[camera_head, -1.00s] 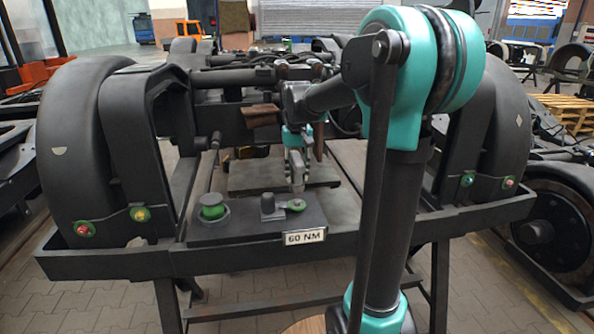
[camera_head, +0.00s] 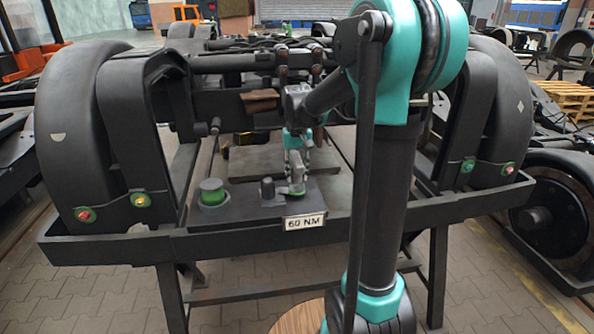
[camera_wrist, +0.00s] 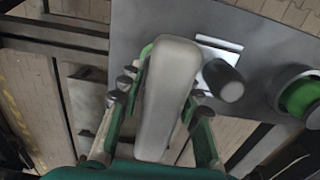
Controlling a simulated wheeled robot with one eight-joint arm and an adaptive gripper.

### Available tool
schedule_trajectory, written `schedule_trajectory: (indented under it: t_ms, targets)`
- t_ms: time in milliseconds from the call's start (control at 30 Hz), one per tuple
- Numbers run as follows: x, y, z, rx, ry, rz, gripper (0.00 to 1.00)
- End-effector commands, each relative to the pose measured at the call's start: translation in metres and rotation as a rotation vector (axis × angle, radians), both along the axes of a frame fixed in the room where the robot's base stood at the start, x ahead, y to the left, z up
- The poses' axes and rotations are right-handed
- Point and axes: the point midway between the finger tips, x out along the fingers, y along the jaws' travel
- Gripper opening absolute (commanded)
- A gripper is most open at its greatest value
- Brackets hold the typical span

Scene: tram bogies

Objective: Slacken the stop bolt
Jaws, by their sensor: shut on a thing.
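My gripper (camera_head: 296,166) is shut on a long light-grey piece (camera_wrist: 168,95) that points down to the dark plate. In the wrist view, my green fingers (camera_wrist: 163,120) lie along both sides of it. In the head view, its lower end (camera_head: 297,186) is over a small green part, which it mostly covers; a thin green edge (camera_wrist: 146,52) shows in the wrist view. I cannot tell whether they touch. A black knob (camera_head: 267,188) stands just left of it, also seen in the wrist view (camera_wrist: 222,82). I cannot tell which part is the stop bolt.
A green-banded cylinder (camera_head: 212,193) stands left on the plate (camera_head: 240,213). A "60 NM" sign (camera_head: 305,221) is at its front. The bogie's front beam (camera_head: 120,250) runs below, with a big wheel (camera_head: 75,140) at left. Pipework (camera_head: 240,62) lies behind.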

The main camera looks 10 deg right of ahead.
Motion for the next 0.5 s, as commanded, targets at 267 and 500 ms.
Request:
schedule_trajectory:
  t_ms: [267,500]
  targets:
    - [0.0,0.0,-0.0015,0.0,0.0,0.0,0.0]
    - [-0.0001,-0.0001,-0.0014,0.0,0.0,0.049,0.0]
